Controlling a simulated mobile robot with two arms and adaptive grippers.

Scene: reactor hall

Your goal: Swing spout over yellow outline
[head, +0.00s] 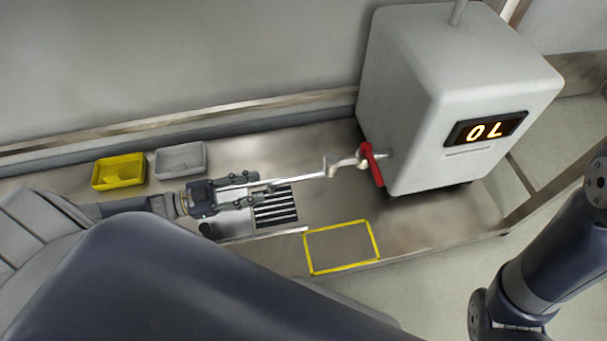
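The thin metal spout (303,177) reaches left from a jointed elbow by the tap on the grey tank (400,100). The tap has a red lever (371,165). The yellow outline (341,247) is a rectangle on the bench, in front of and below the spout, with nothing inside it. My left gripper (262,185) is at the spout's left end, over a dark slotted grate (276,206). Its fingers lie beside or around the spout end; I cannot tell whether they grip it. My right gripper is out of view.
A yellow bin (119,172) and a grey bin (181,160) stand at the back left of the metal bench (440,216). A raised rim runs along the bench front. The bench between spout and outline looks clear.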

